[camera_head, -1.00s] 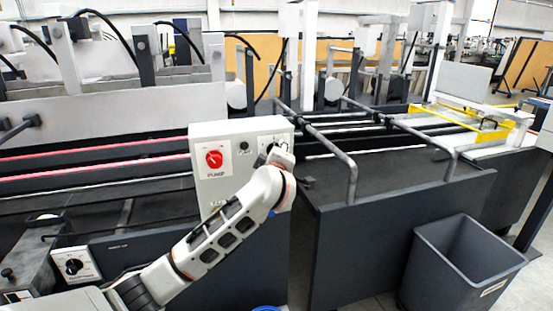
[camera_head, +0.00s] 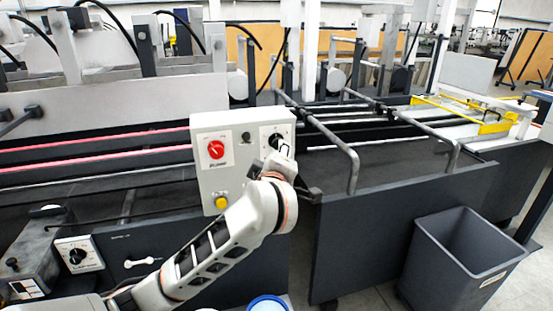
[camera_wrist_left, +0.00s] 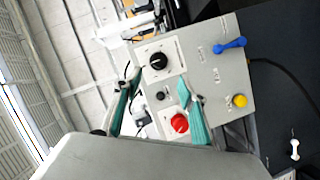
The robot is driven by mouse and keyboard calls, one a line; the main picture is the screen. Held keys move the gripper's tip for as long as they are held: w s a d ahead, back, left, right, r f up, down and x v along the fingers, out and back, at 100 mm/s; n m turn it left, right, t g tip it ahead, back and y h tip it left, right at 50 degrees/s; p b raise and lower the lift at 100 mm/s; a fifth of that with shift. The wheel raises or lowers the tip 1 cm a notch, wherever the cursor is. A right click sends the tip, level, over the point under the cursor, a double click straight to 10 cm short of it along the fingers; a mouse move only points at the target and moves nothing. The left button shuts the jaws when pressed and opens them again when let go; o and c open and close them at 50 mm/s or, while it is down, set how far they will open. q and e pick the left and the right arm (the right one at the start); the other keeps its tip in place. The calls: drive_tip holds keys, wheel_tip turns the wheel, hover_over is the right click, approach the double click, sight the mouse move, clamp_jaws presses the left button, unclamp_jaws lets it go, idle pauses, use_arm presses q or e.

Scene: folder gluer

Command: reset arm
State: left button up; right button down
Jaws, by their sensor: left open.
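My left arm comes in from the lower left in the head view. Its wrist covers the lower right of the grey control box (camera_head: 240,125), and its gripper (camera_head: 308,193) is mostly hidden there. In the left wrist view the gripper (camera_wrist_left: 158,98) is open and empty, its two teal fingers apart in front of the box. The box carries a red knob (camera_head: 215,149), a black knob (camera_head: 276,142) and a yellow button (camera_head: 222,202). A blue lever (camera_wrist_left: 229,46) on it shows only in the left wrist view. My right gripper is not in view.
Metal rails (camera_head: 350,165) of the machine stand right of the box. A grey bin (camera_head: 425,265) stands on the floor at the lower right. A lower panel at left holds a black dial (camera_head: 78,256) and a white handle (camera_head: 142,262).

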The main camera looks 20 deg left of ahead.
use_arm(q)
drive_tip(key=s+a+n+t+y, duration=0.1)
drive_tip(key=s+a+t+y, duration=0.4)
drive_tip(key=s+a, duration=0.15)
drive_tip(key=s+d+f+m+h, duration=0.3)
drive_tip(key=f+m+h, duration=0.25)
drive_tip(key=f, duration=0.25)
drive_tip(key=s+d+f+m+g+h, duration=0.1)
drive_tip(key=s+d+f+m+h, duration=0.25)
drive_tip(key=f+m, duration=0.3)
drive_tip(key=s+d+f+m+h, duration=0.25)
drive_tip(key=f+m+h, duration=0.25)
drive_tip(key=f, duration=0.3)
drive_tip(key=s+a+f+m+g+y, duration=0.1)
drive_tip(key=s+f+g, duration=0.2)
drive_tip(key=s+f, duration=0.2)
drive_tip(key=s+a+f+m+g+y, duration=0.1)
drive_tip(key=s+f, duration=0.5)
drive_tip(key=f, duration=0.6)
drive_tip(key=s+a+f+m+g+y, duration=0.1)
drive_tip(key=s+a+f+g, duration=0.2)
drive_tip(key=s+f+g, duration=0.2)
wheel_tip(320, 180, down, 4)
drive_tip(key=shift+s+r, duration=0.25)
